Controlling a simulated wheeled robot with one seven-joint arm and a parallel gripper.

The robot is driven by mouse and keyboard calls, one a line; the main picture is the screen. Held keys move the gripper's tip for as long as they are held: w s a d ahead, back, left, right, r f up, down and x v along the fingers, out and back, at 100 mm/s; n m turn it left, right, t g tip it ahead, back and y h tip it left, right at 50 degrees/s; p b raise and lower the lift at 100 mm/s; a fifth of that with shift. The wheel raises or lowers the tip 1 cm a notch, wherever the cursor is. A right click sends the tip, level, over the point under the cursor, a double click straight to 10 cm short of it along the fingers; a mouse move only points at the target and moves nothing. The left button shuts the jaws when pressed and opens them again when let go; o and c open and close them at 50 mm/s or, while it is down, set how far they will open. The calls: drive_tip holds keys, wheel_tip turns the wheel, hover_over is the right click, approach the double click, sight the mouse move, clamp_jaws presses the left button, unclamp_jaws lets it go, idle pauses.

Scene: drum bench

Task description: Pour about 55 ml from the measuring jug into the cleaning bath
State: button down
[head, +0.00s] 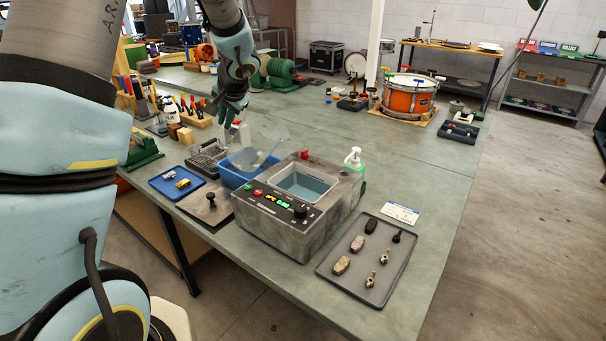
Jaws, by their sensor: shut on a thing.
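The cleaning bath (270,228) is a grey box with a control panel and a lit display on its front. Its open square tank (303,184) holds bluish liquid. My gripper (234,112) is above the bench, behind and left of the bath. No stream of liquid is visible.
A blue bin (234,177) stands left of the bath, and a blue tray (176,184) lies further left. A pump bottle (353,158) stands behind the bath's right side. A grey tray (340,282) of metal parts lies at the right. The bench behind the bath is largely clear.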

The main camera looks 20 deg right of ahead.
drive_tip(key=w+a+f+n+g+h, duration=0.1)
drive_tip(key=w+a+f+g+h, duration=0.2)
drive_tip(key=f, duration=0.3)
drive_tip(key=shift+w+a+f+n+g+h, duration=0.25)
drive_tip(key=shift+a+g+h, duration=0.35)
drive_tip(key=shift+h, duration=0.3)
idle(0.5)
drive_tip(key=shift+f, duration=0.1)
